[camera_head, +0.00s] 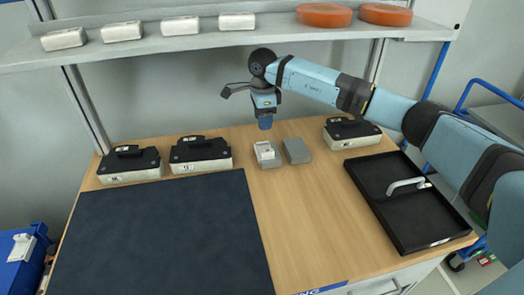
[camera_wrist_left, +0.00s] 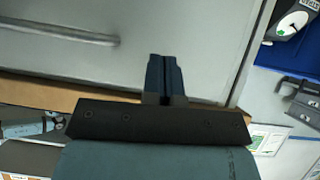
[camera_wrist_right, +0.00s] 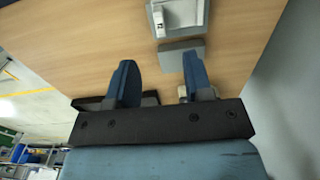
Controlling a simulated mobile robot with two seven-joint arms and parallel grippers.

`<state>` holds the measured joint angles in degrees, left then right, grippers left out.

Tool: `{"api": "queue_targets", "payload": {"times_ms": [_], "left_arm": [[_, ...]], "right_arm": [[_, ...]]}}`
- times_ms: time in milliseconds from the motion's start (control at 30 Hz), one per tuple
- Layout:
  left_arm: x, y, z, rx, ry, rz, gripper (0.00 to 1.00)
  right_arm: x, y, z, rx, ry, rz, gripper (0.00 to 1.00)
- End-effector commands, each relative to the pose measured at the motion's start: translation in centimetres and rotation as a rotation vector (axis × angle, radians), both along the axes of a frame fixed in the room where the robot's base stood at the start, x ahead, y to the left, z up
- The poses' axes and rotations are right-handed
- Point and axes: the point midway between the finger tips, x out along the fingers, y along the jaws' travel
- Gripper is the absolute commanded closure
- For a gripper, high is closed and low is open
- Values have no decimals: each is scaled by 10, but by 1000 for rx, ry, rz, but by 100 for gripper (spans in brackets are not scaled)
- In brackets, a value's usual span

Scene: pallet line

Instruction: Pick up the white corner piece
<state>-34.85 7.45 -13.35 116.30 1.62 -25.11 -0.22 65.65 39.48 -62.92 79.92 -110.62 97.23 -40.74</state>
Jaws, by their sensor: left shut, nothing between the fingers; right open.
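A small white piece (camera_head: 265,151) lies on one of two grey blocks (camera_head: 297,151) at the middle back of the table. It also shows at the top of the right wrist view (camera_wrist_right: 178,14), and its exact shape is hard to tell. My right gripper (camera_head: 265,122) is above and behind these blocks, pointing down. In the right wrist view my right gripper (camera_wrist_right: 163,78) has its blue fingers wide apart, with nothing held. My left gripper (camera_wrist_left: 165,76) shows only in the left wrist view, its fingers together and empty, near a grey cabinet front (camera_wrist_left: 90,65).
A black tray (camera_head: 436,238) at the right holds a pale bent handle (camera_head: 408,185). Several black-and-white cases (camera_head: 200,155) stand along the back edge. A dark mat (camera_head: 165,240) covers the left front. A shelf (camera_head: 200,42) with white boxes and orange discs runs above.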

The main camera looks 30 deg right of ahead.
Motion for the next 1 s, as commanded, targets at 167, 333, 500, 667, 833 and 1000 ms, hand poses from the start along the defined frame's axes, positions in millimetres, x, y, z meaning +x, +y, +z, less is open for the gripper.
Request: {"api": "queue_targets", "payload": {"times_ms": [167, 333, 500, 667, 833, 1000], "left_arm": [[-3, -1, 1, -1, 1, -3, 100], [-3, -2, -1, 0, 3, -2, 100], [-3, -1, -1, 0, 3, -2, 100], [-2, -1, 3, 3, 0, -3, 100], [-2, -1, 7, 5, -6, -3, 100], [-2, 0, 6, 6, -7, -4, 100]], "right_arm": [[-1, 1, -38, 3, 4, 1, 53], [-1, 1, -62, 4, 2, 1, 53], [-1, 1, -70, 5, 1, 1, 53], [-3, -1, -86, 4, 4, -1, 53], [-3, -2, -112, 6, 3, 0, 53], [-3, -3, -120, 5, 1, 0, 53]]}}
